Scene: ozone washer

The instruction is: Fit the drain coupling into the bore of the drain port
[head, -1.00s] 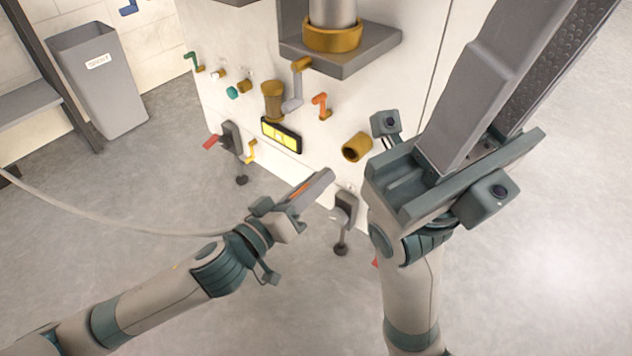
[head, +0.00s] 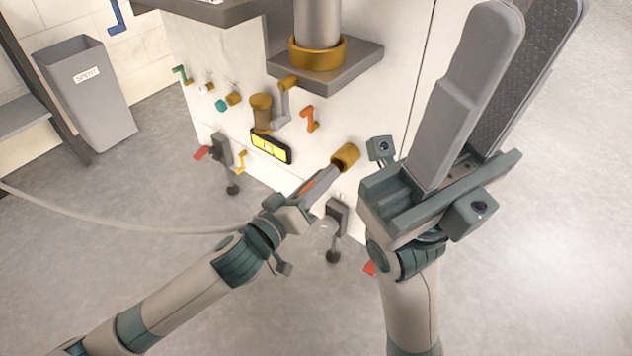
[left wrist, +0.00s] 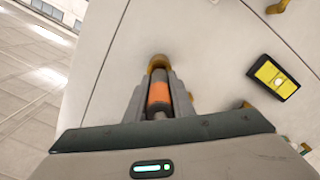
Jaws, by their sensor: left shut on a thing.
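The drain port is a short brass tube (head: 346,156) on the white cabinet front; its rim also shows in the left wrist view (left wrist: 158,62). My left gripper (head: 318,184) is shut on the drain coupling, a dark cylinder with an orange band (left wrist: 159,94), lined up with the port. In the head view the fingertips and coupling end meet the port's lower left edge. The fingers hide the coupling's tip, so I cannot tell whether it is inside the bore. My right gripper (head: 528,50) is open and empty, raised to the right of the port.
A yellow display (head: 271,147), an orange handle (head: 309,118) and brass fittings sit left of the port. A grey shelf (head: 340,62) holds a column above. A pale hose (head: 120,223) trails left. A grey bin (head: 88,95) stands far left.

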